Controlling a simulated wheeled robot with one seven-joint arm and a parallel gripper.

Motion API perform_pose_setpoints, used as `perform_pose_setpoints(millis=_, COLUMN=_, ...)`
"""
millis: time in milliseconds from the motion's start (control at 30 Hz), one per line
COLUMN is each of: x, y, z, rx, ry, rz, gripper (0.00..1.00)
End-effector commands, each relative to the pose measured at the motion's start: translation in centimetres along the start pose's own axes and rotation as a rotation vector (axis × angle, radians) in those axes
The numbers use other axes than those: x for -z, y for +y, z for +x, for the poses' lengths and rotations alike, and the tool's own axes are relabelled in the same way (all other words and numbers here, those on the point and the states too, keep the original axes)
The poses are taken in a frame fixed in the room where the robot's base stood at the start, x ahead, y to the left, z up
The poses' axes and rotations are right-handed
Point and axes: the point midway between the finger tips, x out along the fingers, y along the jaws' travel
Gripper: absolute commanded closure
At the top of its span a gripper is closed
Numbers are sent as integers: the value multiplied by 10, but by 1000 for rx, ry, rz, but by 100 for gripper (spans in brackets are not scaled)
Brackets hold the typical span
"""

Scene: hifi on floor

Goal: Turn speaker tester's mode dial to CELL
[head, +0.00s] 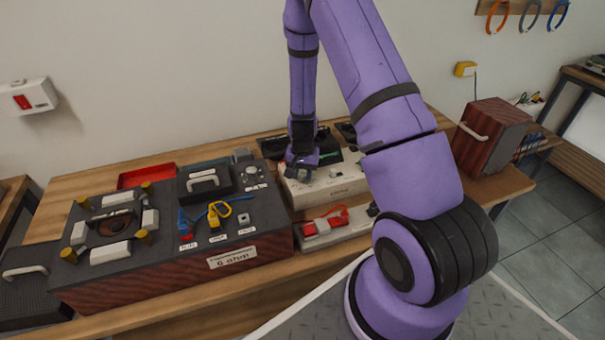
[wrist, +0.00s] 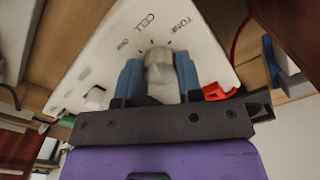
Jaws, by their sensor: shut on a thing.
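The speaker tester (head: 347,183) is a cream box at the middle of the bench in the head view. In the wrist view its white top panel (wrist: 105,55) carries the labels CELL and TONE and a third small label I cannot read, with tick marks around a pale rounded mode dial (wrist: 159,58). My gripper (wrist: 158,76) is shut on this dial, with one blue fingertip on each side. The dial's pointer is not clear, so I cannot tell its setting. In the head view my gripper (head: 302,161) is over the tester's left end.
A large dark-topped device (head: 225,245) with a yellow and a blue plug stands left of the tester. A grey holder (head: 336,230) with a red part sits in front. A wood-sided box (head: 490,140) stands at right and a red tray (head: 146,176) behind.

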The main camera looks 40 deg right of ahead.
Motion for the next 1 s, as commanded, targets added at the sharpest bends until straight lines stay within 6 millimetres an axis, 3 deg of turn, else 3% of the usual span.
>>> perform_pose_setpoints(millis=300, x=0, y=0, z=0, rx=0, ry=1, rz=0, gripper=90)
perform_pose_setpoints(millis=333, x=0, y=0, z=0, rx=0, ry=1, rz=0, gripper=60)
perform_pose_setpoints(millis=400, x=0, y=0, z=0, rx=0, ry=1, rz=0, gripper=43)
perform_pose_setpoints(millis=433, x=0, y=0, z=0, rx=0, ry=1, rz=0, gripper=41)
perform_pose_setpoints(millis=767, x=0, y=0, z=-3, rx=0, ry=1, rz=-1, gripper=41)
perform_pose_setpoints(millis=1000, x=1, y=-1, z=-33, rx=2, ry=5, rz=-2, gripper=41)
